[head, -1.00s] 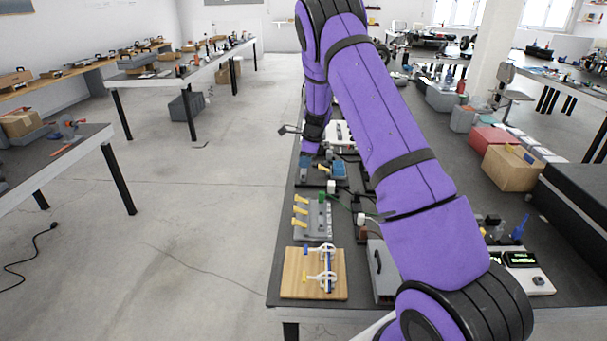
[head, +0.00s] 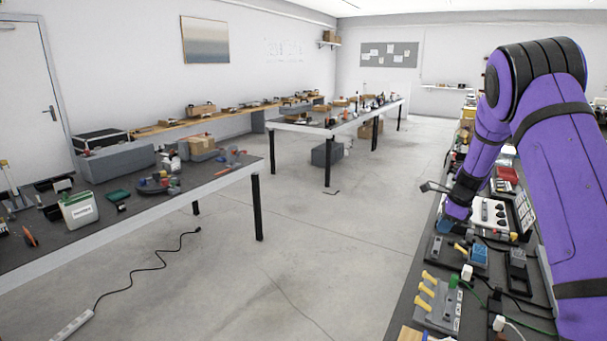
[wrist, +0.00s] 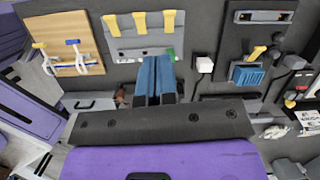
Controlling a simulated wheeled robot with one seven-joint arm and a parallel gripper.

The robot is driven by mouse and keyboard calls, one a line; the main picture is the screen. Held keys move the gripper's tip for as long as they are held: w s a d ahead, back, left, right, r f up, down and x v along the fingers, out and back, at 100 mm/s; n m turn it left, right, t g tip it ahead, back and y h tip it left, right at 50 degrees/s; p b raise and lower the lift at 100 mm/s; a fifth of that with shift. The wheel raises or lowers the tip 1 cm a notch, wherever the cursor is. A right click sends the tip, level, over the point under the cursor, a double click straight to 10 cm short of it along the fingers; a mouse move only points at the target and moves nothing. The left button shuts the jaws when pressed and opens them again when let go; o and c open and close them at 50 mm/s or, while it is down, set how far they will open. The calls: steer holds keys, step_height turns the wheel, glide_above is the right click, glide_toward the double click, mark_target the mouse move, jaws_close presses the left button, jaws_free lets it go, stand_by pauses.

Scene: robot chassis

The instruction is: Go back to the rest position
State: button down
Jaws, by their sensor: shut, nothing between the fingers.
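My gripper (wrist: 154,80) shows in the wrist view with its two blue fingers side by side, shut and empty. It hangs over the dark workbench (wrist: 90,20), with the fingertips just below a grey board with yellow handles (wrist: 143,45). In the head view my purple arm fills the right side and bends down over the bench.
The grey board also shows in the head view (head: 438,306). A wooden board (wrist: 72,38) and a blue connector block (wrist: 246,74) flank the gripper. Another table (head: 215,180) stands left, with open floor (head: 320,235) between. A cable (head: 155,268) lies on the floor.

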steer(key=s+a+r+n+t, duration=0.1)
steer(key=s+a+r+n, duration=0.5)
steer(key=s+r, duration=0.5)
steer(key=s+a+r+n, duration=0.55)
steer(key=s+r, duration=0.25)
steer(key=r, duration=0.5)
steer(key=s+a+r+n+t+h, duration=0.1)
steer(key=s+n, duration=0.5)
steer(key=s, duration=0.6)
steer(key=s+a+r+n+t+h, duration=0.1)
steer(key=s+a+n, duration=0.2)
steer(key=s, duration=1)
steer(key=n, duration=0.3)
steer(key=shift+a+r, duration=0.25)
steer(key=shift+r, duration=0.15)
steer(key=c, duration=1.8)
jaws_free()
steer(key=shift+c, duration=0.2)
